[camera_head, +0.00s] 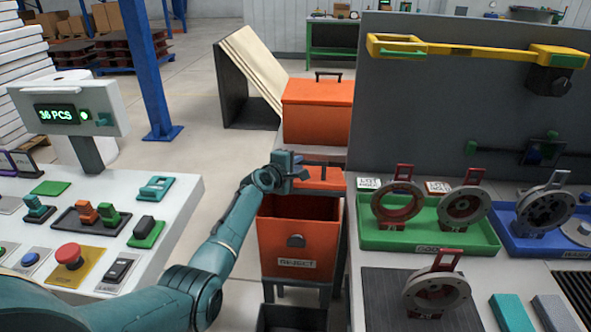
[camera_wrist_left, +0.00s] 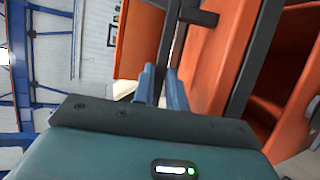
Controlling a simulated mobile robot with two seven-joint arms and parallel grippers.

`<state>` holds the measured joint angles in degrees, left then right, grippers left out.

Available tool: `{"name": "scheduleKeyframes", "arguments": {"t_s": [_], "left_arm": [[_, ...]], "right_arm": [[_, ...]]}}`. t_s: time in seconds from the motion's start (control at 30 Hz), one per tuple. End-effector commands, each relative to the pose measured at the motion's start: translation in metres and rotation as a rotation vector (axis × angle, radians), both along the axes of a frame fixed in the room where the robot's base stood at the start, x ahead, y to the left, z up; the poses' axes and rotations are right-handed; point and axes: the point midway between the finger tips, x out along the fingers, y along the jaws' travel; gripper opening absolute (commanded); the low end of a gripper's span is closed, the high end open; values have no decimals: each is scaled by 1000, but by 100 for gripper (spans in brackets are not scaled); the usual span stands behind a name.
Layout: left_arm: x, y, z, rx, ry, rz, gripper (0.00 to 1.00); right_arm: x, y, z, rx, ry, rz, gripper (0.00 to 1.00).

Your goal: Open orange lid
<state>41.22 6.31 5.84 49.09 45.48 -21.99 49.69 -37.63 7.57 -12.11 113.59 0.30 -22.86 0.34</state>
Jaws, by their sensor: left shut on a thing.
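An orange bin labelled REJECT (camera_head: 298,243) stands at the middle, with its top front open to view. An orange lid (camera_head: 322,179) with a black handle (camera_head: 325,163) lies at its back part. My left gripper (camera_head: 297,168) is at the handle's left side, shut on it; the exact contact is partly hidden. In the left wrist view, my left gripper's blue fingers (camera_wrist_left: 161,75) point at the dark handle (camera_wrist_left: 195,17), with orange surfaces around it. My right gripper is not in view.
Another orange box (camera_head: 318,112) with a handle stands behind. A control desk (camera_head: 165,235) is left. At right, a green tray (camera_head: 480,240) and blue tray (camera_head: 525,243) hold round metal parts. A tall grey panel (camera_head: 460,100) rises behind them.

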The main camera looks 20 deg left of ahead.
Motion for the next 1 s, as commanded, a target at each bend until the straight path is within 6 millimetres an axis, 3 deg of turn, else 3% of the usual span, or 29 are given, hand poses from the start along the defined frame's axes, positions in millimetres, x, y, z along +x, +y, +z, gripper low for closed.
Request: {"name": "scheduleKeyframes", "arguments": {"t_s": [0.03,0.4,1.0], "left_arm": [[5,2,12,-4,6,3,0],[28,8,36,-41,135,3,0],[39,11,46,-59,199,2,0]], "right_arm": [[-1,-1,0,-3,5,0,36],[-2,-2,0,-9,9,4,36],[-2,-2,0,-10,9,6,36]]}}
